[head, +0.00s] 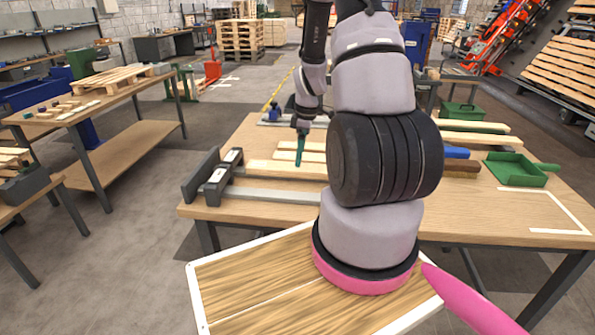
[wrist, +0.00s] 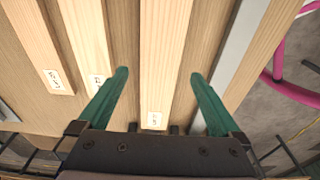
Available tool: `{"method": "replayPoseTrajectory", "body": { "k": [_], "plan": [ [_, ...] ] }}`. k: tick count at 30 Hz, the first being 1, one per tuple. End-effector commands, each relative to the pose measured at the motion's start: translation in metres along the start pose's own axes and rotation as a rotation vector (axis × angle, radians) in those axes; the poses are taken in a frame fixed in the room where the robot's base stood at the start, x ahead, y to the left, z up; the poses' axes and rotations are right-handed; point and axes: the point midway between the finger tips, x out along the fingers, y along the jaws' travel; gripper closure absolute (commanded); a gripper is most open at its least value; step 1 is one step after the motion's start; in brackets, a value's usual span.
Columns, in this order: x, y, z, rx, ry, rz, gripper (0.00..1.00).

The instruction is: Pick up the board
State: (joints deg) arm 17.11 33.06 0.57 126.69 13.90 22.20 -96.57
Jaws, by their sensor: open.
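Several pale wooden boards lie side by side on the workbench (head: 475,232). In the wrist view, one labelled board (wrist: 160,50) runs between my two green fingers. A second board (wrist: 86,35) lies to its left and a third board (wrist: 38,45) farther left; each has a small printed label at its near end. My gripper (wrist: 159,74) is open and empty, one finger to each side of the middle board. I cannot tell whether the fingertips are above the board or beside it.
A grey metal rail (head: 275,195) with a dark end stop (head: 216,178) lies along the bench's near left side; the rail also shows right of my gripper in the wrist view (wrist: 236,50). A green dustpan (head: 515,169) and a blue-handled brush (head: 456,153) lie at right.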

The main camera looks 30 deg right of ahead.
Motion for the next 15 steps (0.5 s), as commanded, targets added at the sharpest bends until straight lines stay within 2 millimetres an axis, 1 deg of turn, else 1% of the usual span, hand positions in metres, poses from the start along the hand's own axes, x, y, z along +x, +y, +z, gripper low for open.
{"method": "replayPoseTrajectory", "body": {
  "k": [6,9,12,15],
  "plan": [
    [0.032,-0.001,-0.001,0.001,-0.001,-0.004,0.0],
    [0.044,0.0,-0.001,0.001,-0.001,-0.003,0.0],
    [0.049,0.0,-0.001,0.0,-0.001,-0.001,0.0],
    [0.05,0.0,-0.002,-0.001,0.0,0.0,0.0]
  ]
}}
